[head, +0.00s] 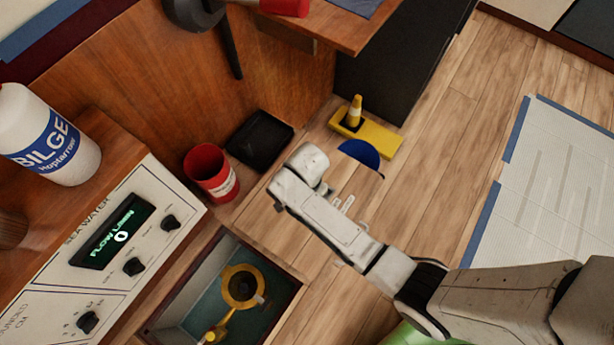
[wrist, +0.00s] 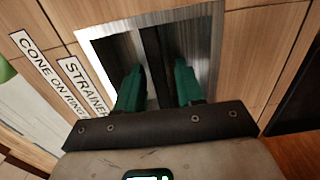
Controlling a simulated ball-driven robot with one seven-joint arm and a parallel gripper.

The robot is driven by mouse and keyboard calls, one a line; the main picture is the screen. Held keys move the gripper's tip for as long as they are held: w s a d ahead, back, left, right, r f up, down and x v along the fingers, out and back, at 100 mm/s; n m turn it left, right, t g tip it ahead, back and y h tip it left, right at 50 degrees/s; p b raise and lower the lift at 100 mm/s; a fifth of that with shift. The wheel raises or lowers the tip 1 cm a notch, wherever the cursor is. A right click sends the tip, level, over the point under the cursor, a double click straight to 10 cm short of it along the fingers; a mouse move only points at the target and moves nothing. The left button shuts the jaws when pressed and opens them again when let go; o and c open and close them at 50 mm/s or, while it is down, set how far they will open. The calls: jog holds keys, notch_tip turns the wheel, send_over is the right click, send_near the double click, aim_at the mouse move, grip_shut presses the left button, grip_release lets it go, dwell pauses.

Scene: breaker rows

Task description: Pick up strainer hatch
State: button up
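The strainer hatch (head: 358,182) is a wood-grained panel with small white labels, partly hidden behind my wrist in the head view. In the wrist view it has a metal recess (wrist: 205,45) with a dark bar across it, beside labels reading "STRAINER" and "CONE ON RING". The fingers are hidden in the head view. The square floor opening (head: 290,297) is uncovered and shows a yellow ring fitting (head: 240,287) inside.
A yellow block with a cone (head: 372,138) and a partly covered blue disc (head: 360,152) lie beyond the hatch. A red can (head: 210,170) and black tray (head: 260,138) stand left. A control panel (head: 110,260) borders the opening. Floor at right holds a blue-edged sheet (head: 550,195).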

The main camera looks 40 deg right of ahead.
grip_shut()
dwell(1.1)
jog(key=shift+w+r, duration=0.1)
